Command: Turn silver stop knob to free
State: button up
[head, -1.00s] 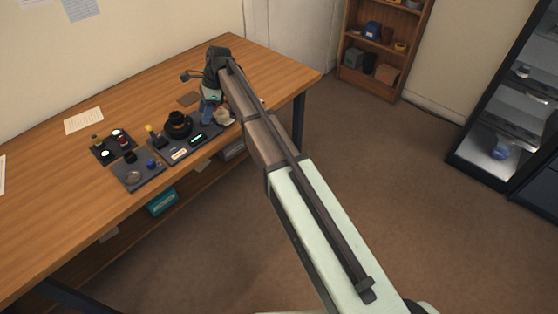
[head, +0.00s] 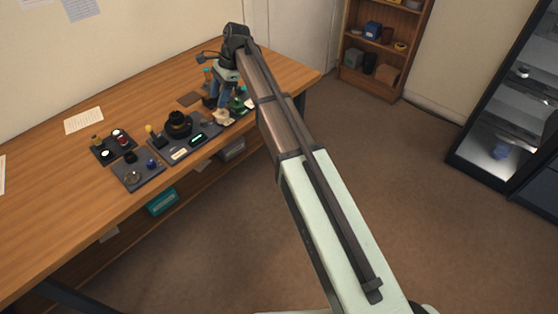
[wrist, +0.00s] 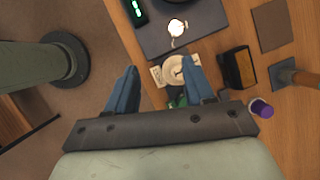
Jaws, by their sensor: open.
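A small bright silver piece, likely the silver stop knob (wrist: 177,27), sits near the edge of the dark mat (wrist: 208,30) in the wrist view. Its setting is too small to read. The black lens (head: 178,123) stands on the same mat in the head view, left of my gripper. My gripper (wrist: 158,68) is open, its blue fingers apart with nothing held between them. In the wrist view the silver piece lies beyond the fingertips, toward the top. My gripper (head: 218,102) hangs over the right part of the tools in the head view.
A crumpled cream cloth (wrist: 175,70) lies below the fingers. A black box (wrist: 238,67) and a purple-capped bottle (wrist: 261,109) stand beside it. A green-lit display (head: 196,137) is on the mat. A small parts tray (head: 113,147) lies left; bare table (head: 50,185) extends further left.

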jog(key=s+d+f+n+g, duration=0.1)
jog(key=s+d+f+n, duration=0.25)
jog(key=f, duration=0.25)
jog(key=s+d+f+n+g, duration=0.1)
jog(key=s+d+f+n, duration=0.25)
jog(key=f+n, duration=0.2)
jog(key=d+f+m+t+h, duration=0.2)
jog(key=d+f+h, duration=0.4)
jog(key=d+f, duration=0.6)
jog(key=shift+x, duration=0.85)
jog(key=shift+s, duration=0.1)
jog(key=s+d+f+n+g, duration=0.1)
jog(key=s+d+f, duration=0.3)
jog(key=s+f, duration=0.4)
jog(key=s+d+f+n+g+y, duration=0.1)
jog(key=s+d+f, duration=0.4)
jog(key=s, duration=1.7)
jog(key=s+d+f+n+g, duration=0.2)
jog(key=s+d+f, duration=0.2)
jog(key=s+f, duration=0.8)
jog(key=s, duration=0.3)
jog(key=shift+s+d+f+n+g+y, duration=0.2)
jog(key=shift+f+n+g+y, duration=0.1)
jog(key=shift+n+g, duration=0.1)
